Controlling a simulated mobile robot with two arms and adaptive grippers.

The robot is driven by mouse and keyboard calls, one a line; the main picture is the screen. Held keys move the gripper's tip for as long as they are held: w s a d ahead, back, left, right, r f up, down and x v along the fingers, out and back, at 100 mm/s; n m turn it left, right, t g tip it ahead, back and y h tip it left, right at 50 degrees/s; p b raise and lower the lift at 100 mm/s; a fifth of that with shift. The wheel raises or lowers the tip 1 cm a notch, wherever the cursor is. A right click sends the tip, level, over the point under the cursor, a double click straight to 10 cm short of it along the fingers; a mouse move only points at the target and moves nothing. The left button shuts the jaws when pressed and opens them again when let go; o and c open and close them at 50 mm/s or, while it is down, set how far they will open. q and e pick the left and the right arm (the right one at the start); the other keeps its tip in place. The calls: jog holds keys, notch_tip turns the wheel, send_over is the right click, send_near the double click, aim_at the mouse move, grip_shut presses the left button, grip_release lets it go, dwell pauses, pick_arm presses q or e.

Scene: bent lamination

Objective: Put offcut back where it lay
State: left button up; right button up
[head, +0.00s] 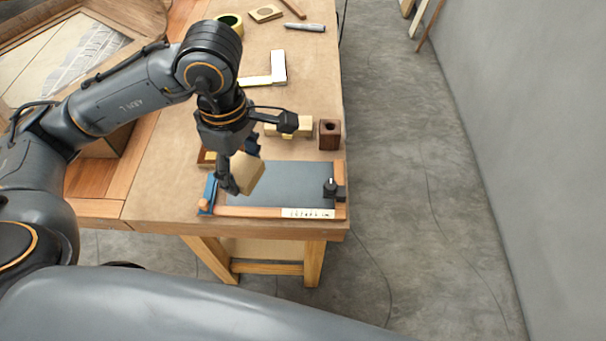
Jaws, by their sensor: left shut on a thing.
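The offcut looks like a light wooden block (250,176). My left gripper (238,164) is shut on it and holds it tilted over the left part of a grey board (290,184) with a wooden frame. The fingers hide part of the block. I cannot tell how far it is above the board. My right gripper is out of view.
A blue piece (209,190) edges the board's left side, and a black clamp-like part (331,188) is at its right. Behind stand a dark brown block (329,134) and a pale wooden piece (300,122). A square (278,68) and a pen-like tool (305,27) lie farther back.

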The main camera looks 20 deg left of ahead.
pick_arm(q)
jog(key=w+d+f+p, duration=0.3)
jog(key=w+d, duration=0.2)
jog(key=w, duration=0.2)
jog(key=p, duration=0.2)
send_over(303, 179)
jog(key=f, duration=0.5)
jog(key=shift+s+a+f, duration=0.15)
jog(key=shift+s+f, duration=0.1)
jog(key=shift+s, duration=0.05)
jog(key=shift+w+f, duration=0.15)
jog(key=shift+f, duration=0.1)
jog(key=f, duration=0.1)
jog(key=f+p, duration=0.1)
jog(key=f, duration=0.1)
jog(key=shift+w+d+p, duration=0.15)
jog(key=shift+d+p, duration=0.1)
jog(key=shift+p, duration=0.1)
jog(key=shift+f, duration=0.3)
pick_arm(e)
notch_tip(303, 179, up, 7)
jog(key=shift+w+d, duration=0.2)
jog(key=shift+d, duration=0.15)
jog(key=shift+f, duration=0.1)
